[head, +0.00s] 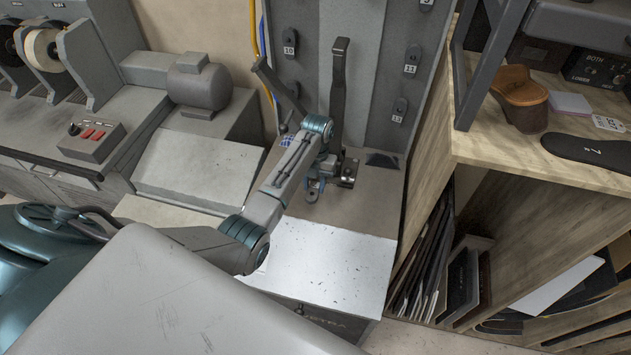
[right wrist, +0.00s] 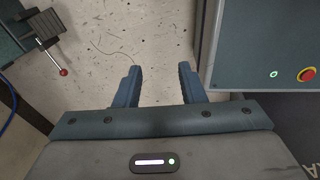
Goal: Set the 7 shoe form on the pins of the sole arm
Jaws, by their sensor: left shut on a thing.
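A flat black sole-shaped form marked 7 (head: 590,151) lies on the wooden shelf top at the right in the head view. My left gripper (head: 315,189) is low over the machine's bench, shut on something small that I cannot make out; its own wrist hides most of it. Just right of it, a dark metal fitting (head: 348,174) stands on the bench at the foot of a dark upright post (head: 338,88), perhaps the sole arm. I cannot make out the pins. My right gripper (right wrist: 158,86) is open and empty above the floor in the right wrist view.
A grey board (head: 352,45) with numbered hooks stands behind the bench. A second dark slanted arm (head: 273,82) is left of the post. A brown shoe piece (head: 520,98) sits on the shelf. A machine with a red button (right wrist: 306,74) is beside my right gripper.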

